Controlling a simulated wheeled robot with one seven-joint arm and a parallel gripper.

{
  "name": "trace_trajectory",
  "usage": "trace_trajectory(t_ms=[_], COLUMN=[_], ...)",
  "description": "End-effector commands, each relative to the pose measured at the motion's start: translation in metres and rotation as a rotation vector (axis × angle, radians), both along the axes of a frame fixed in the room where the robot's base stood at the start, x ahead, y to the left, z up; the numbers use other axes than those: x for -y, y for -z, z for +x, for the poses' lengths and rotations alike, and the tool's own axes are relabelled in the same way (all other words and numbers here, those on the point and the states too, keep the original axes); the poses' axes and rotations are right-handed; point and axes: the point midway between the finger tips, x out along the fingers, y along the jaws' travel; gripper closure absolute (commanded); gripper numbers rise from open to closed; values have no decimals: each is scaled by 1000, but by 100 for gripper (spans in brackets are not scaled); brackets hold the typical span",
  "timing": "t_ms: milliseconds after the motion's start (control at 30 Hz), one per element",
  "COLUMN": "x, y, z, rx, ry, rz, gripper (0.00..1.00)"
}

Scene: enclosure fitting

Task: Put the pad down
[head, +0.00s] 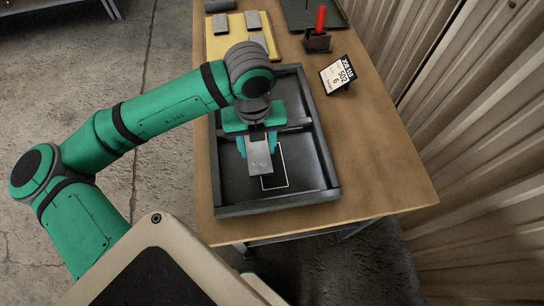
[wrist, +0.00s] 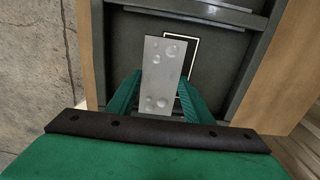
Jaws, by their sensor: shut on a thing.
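A light grey rectangular pad (head: 259,158) is held in my gripper (head: 258,143) over the dark enclosure tray (head: 277,209). In the wrist view the pad (wrist: 162,65) shows several round bubble-like marks on its face, and the green fingers of my gripper (wrist: 155,96) close on its two sides. A white rectangular outline (head: 282,178) is marked on the tray floor. The pad overlaps part of this outline in both views; the outline also shows in the wrist view (wrist: 194,45). The gap between pad and floor is hard to tell.
The tray has raised walls and an inner divider (head: 318,152), and stands on a wooden table (head: 386,165). A yellow mat (head: 212,44) with several grey pads lies at the back. A label card (head: 338,75) and a holder with a red tool (head: 320,20) stand right of it.

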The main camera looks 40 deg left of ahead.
Motion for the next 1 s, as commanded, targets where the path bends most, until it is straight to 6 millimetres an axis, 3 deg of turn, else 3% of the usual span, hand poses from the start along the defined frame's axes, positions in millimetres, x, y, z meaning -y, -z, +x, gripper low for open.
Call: trace_trajectory(t_ms=[200, 467, 700, 1000], x=[17, 25, 26, 26], y=[27, 40, 70, 73], z=[16, 24, 25, 25], rx=[0, 0, 0, 0], ry=[5, 5, 3, 4], rz=[0, 0, 0, 0], gripper=[80, 80, 80, 80])
